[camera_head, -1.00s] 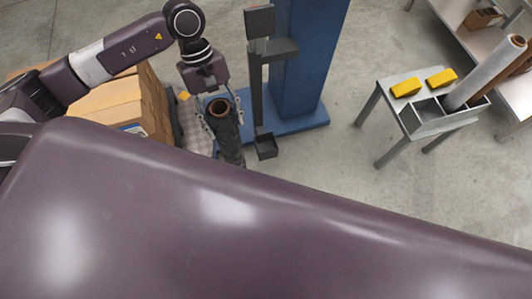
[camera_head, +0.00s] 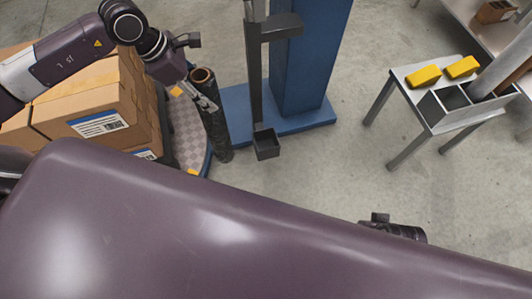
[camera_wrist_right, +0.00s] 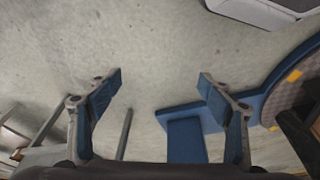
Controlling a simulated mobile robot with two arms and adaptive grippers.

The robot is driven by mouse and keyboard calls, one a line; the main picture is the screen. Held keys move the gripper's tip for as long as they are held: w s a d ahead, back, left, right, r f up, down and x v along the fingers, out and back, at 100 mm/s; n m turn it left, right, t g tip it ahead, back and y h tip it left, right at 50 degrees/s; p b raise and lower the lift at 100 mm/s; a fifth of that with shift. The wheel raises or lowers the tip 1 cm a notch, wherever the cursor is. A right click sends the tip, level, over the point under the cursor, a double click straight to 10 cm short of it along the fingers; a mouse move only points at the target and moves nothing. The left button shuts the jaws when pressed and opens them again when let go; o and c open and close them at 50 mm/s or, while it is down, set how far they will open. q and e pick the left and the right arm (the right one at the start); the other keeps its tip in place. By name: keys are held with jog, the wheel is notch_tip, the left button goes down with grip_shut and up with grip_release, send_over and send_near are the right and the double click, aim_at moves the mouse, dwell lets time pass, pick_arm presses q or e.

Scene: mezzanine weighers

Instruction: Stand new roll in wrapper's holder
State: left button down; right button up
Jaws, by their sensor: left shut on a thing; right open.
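The dark roll (camera_head: 217,130) with a brown core stands upright, slightly tilted in the picture, beside the turntable of the wrapper (camera_head: 313,60). My left gripper (camera_head: 209,103) is shut on its upper part from the left. Whether the roll's foot touches the floor I cannot tell. The wrapper's holder is a dark frame on the blue column, with a small square tray (camera_head: 266,146) low down and a dark bracket (camera_head: 283,26) above. The tray looks empty, and the roll is to its left, apart from it. My right gripper (camera_wrist_right: 160,88) is open and empty in the right wrist view.
Cartons (camera_head: 90,100) are stacked on the left, close to my left arm. The floor between wrapper and table is clear.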

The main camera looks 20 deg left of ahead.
pick_arm(q)
jog(key=w+d+n+b, duration=0.2)
jog(key=w+d, duration=1)
jog(key=w, duration=0.2)
notch_tip(320, 180, down, 13)
jog(key=b, duration=0.2)
jog(key=shift+a+t+y, duration=0.25)
jog(key=shift+t+y, duration=0.05)
pick_arm(e)
jog(key=shift+v, duration=2.35)
pick_arm(q)
jog(key=shift+w+f, duration=0.1)
pick_arm(e)
jog(key=shift+s+d, duration=0.1)
jog(key=shift+d, duration=0.05)
pick_arm(q)
jog(key=c, duration=1)
grip_release()
